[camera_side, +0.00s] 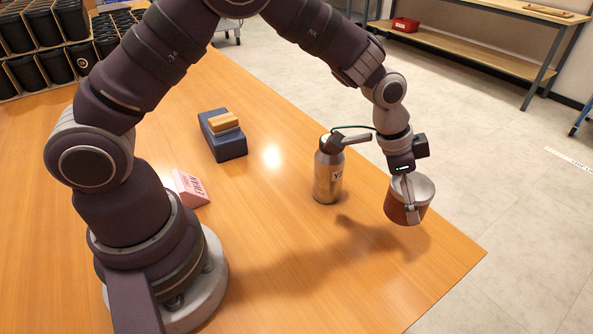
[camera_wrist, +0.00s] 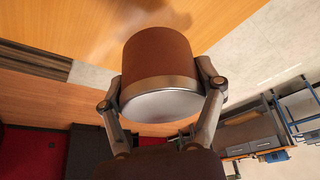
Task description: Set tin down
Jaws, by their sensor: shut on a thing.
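The tin (camera_side: 407,203) is a reddish-brown cup shape with a silver rim, held at the right of the side view near the table's right edge. It looks tilted and raised off the table, with a shadow on the wood to its left. My gripper (camera_side: 410,208) is shut on the tin, with a finger across its near side. In the wrist view the tin (camera_wrist: 158,62) fills the middle, its silver end towards the camera. The two fingers (camera_wrist: 165,88) press on its left and right sides.
A metal bottle (camera_side: 328,175) with a dark spout top stands left of the tin. A blue block with a wooden piece (camera_side: 223,139) and a pink label block (camera_side: 188,188) lie farther left. The table's front right (camera_side: 400,285) is clear. Black bins (camera_side: 45,55) stand at the back left.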

